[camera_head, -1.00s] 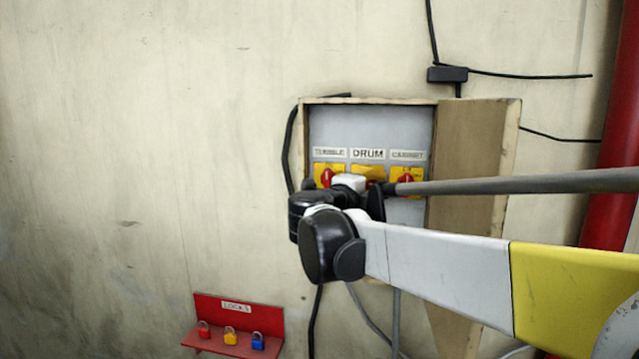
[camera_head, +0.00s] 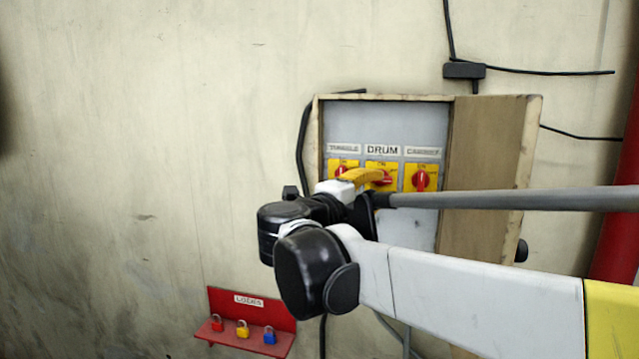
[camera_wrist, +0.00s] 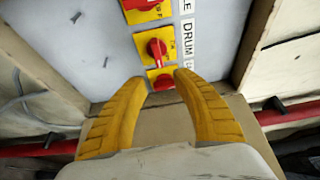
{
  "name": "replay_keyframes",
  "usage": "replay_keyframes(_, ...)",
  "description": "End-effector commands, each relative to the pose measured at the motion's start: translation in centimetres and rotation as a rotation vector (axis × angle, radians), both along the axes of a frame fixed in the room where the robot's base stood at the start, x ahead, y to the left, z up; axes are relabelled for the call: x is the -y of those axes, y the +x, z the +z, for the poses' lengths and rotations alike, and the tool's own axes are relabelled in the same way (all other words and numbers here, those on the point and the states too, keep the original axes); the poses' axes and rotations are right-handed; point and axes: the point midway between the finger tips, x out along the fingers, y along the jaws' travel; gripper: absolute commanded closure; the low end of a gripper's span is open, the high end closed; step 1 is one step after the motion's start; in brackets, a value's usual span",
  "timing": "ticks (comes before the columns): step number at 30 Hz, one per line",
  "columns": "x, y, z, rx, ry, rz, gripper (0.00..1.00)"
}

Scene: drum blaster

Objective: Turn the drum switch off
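The drum switch (camera_head: 384,180) is a red knob on a yellow plate, the middle of three under the labels. Its knob lies sideways in the head view, partly behind a yellow finger. In the wrist view, where the panel appears turned, the drum switch (camera_wrist: 156,48) shows whole beside the DRUM label (camera_wrist: 187,38). My gripper (camera_head: 368,177) is in front of the panel at the drum switch. In the wrist view its two yellow fingers (camera_wrist: 160,78) are spread apart with nothing gripped. The drum knob appears beyond the fingertips; I cannot tell whether they touch anything.
The tumble switch (camera_head: 341,169) is left of the drum switch and the cabinet switch (camera_head: 421,180) is right, its knob upright. The box's wooden side (camera_head: 490,150) stands out at right. A red shelf (camera_head: 222,297) with several padlocks is below left. The wall at left is bare.

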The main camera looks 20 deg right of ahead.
Motion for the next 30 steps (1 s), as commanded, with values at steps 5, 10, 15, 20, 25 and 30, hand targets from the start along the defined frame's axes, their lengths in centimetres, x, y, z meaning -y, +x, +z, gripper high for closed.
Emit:
replay_keyframes(5, -1.9, -1.2, 0.0, 0.0, 0.0, 0.001, 0.66)
replay_keyframes(10, -2.4, -1.6, 0.0, 0.0, 0.0, 0.0, 0.66)
replay_keyframes(15, -2.4, -1.6, 0.0, 0.0, 0.0, 0.0, 0.66)
replay_keyframes(20, -2.4, -1.5, 0.0, 0.001, -0.001, 0.0, 0.66)
replay_keyframes(25, -2.9, -0.8, -1.0, 0.016, -0.074, 0.09, 0.66)
replay_keyframes(30, -6.7, 0.8, -4.3, 0.005, -0.322, 0.382, 0.66)
